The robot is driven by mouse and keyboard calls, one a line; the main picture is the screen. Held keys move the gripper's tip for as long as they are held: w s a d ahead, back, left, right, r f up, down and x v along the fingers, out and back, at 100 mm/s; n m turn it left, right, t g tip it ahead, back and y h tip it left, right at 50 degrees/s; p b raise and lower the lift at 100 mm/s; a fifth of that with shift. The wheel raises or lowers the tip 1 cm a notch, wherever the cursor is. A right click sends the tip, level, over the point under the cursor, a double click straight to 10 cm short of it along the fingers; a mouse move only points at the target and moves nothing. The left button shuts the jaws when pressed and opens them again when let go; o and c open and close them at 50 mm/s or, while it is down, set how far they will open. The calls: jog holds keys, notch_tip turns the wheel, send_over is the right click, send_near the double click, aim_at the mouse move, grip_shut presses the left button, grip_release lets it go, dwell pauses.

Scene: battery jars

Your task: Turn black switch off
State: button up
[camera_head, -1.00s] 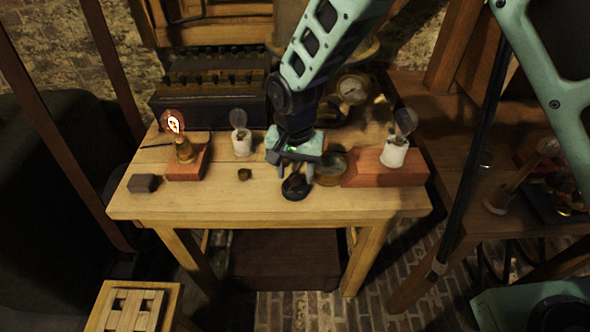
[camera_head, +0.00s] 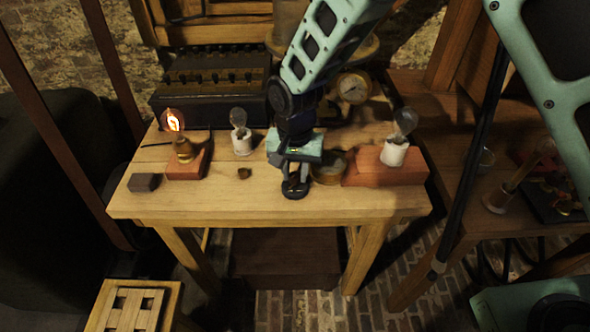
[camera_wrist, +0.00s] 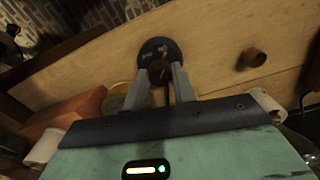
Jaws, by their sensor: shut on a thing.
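The black switch (camera_head: 294,192) is a small round dark piece on the wooden table (camera_head: 240,205), near its front middle. It also shows in the wrist view (camera_wrist: 158,50), at the tips of my fingers. My gripper (camera_head: 296,178) reaches down onto it from above, with its fingers closed on the switch's raised middle part. My gripper also shows in the wrist view (camera_wrist: 161,72). The middle part is mostly hidden between the fingers, so its on or off position cannot be told.
A lit bulb on a wooden block (camera_head: 187,165) stands at the left, beside a dark block (camera_head: 144,182). Unlit bulbs stand in white holders (camera_head: 242,143) and (camera_head: 394,153). A small brass piece (camera_head: 244,173) lies left of my gripper. A round brass-rimmed dish (camera_head: 329,169) stands close on the right.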

aim_at(295, 174)
jog(key=n, duration=0.3)
jog(key=shift+r+n, duration=0.1)
jog(key=shift+n, duration=0.3)
jog(key=n, duration=0.4)
jog(key=shift+w+n+p, duration=0.1)
jog(key=shift+n+p, duration=0.2)
jog(key=shift+p, duration=0.1)
jog(key=n, duration=0.4)
jog(key=shift+n+p, duration=0.3)
jog(key=shift+p, duration=0.05)
jog(key=shift+n+p, duration=0.35)
jog(key=shift+n, duration=1.75)
jog(key=o, duration=1)
notch_tip(295, 174, up, 17)
jog(key=b, duration=0.1)
jog(key=shift+r, duration=0.2)
